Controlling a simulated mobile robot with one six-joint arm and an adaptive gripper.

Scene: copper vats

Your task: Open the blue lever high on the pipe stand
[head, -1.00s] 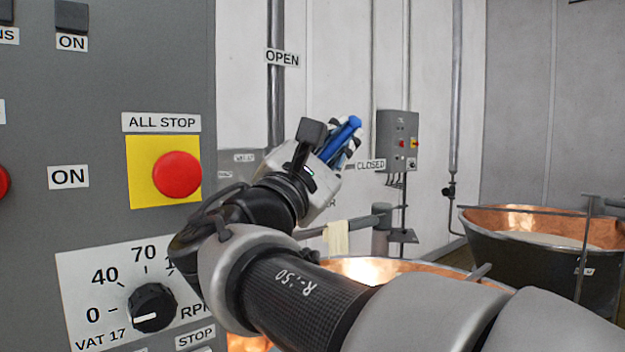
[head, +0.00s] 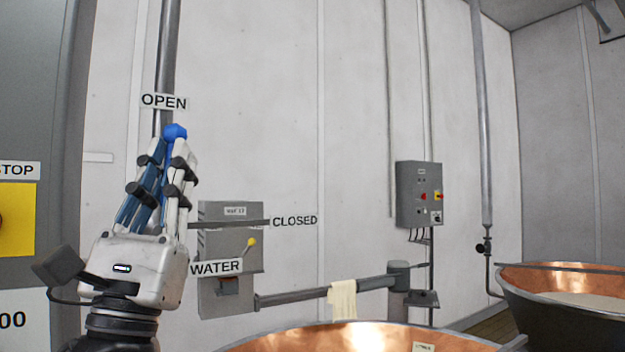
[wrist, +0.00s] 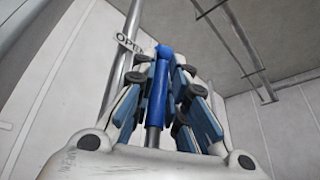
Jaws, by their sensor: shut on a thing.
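The blue lever (head: 175,132) stands nearly upright, its rounded tip just below the OPEN label (head: 164,102) on the pipe stand (head: 167,55). My gripper (head: 165,165) is shut on the lever from below, with its fingers on both sides and the tip showing above them. In the wrist view the blue lever (wrist: 160,80) runs up between my fingers (wrist: 162,95), with the pipe (wrist: 122,65) behind it. The CLOSED label (head: 295,221) is off to the right at the end of a bar. The lever's pivot is hidden behind my gripper.
A WATER label (head: 216,267) and a grey box with a yellow-tipped small lever (head: 251,243) are right of my gripper. A copper vat (head: 370,338) is in front, with a cloth (head: 343,299) on a rail behind it. A grey control panel (head: 20,120) is at left.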

